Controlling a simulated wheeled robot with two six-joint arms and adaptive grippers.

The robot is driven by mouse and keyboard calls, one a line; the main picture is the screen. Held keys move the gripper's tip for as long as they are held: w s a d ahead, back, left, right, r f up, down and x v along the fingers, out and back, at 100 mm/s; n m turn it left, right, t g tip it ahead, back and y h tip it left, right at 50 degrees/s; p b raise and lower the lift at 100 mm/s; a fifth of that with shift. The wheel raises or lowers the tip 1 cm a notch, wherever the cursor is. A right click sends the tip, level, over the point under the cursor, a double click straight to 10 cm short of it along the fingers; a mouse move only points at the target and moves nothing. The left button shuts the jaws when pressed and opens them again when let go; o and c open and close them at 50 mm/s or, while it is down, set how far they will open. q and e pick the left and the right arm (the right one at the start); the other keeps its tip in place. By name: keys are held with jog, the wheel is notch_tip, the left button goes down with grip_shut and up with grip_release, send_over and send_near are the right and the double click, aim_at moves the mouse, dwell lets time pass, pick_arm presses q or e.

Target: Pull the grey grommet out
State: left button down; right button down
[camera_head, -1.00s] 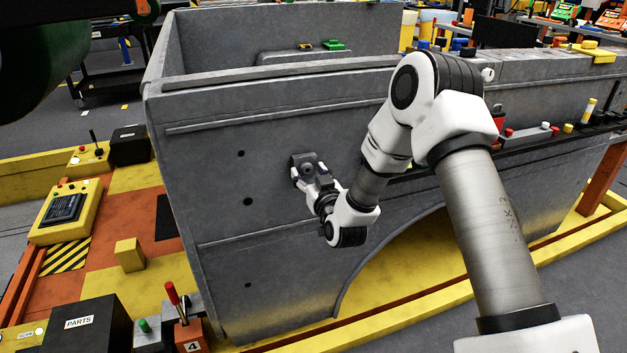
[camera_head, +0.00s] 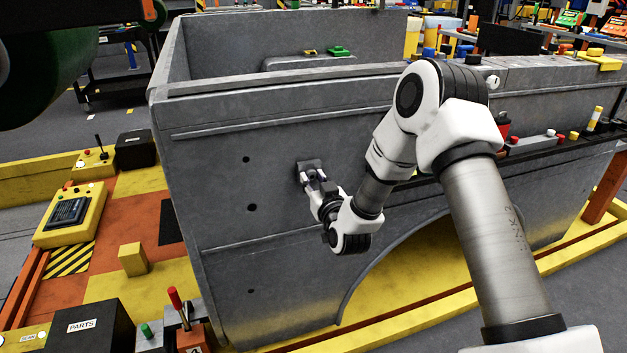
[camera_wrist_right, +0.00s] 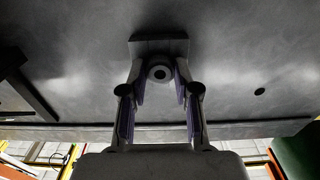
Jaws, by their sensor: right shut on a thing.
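The grey grommet (camera_wrist_right: 159,73) is a round ring with a dark centre, set at a small dark square block (camera_wrist_right: 150,46) on the grey side panel. In the head view the dark block (camera_head: 308,163) shows on the panel (camera_head: 225,185), left of the wheel arch. My right gripper (camera_head: 314,177) reaches the panel from the right. In the right wrist view its two fingers are closed on the grommet from both sides. The grommet is largely hidden by the fingers in the head view. My left gripper is not in view.
The panel has several small dark holes left of the gripper, one of them here (camera_head: 252,208). A dark ledge with small coloured parts (camera_head: 550,134) runs along the bed's side at right. A PARTS box (camera_head: 88,328) and a red-knobbed lever (camera_head: 175,298) stand at lower left.

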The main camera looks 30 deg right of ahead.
aim_at(312, 177)
jog(key=shift+s+a, duration=0.1)
jog(key=shift+s, duration=0.2)
jog(key=shift+v, duration=1.9)
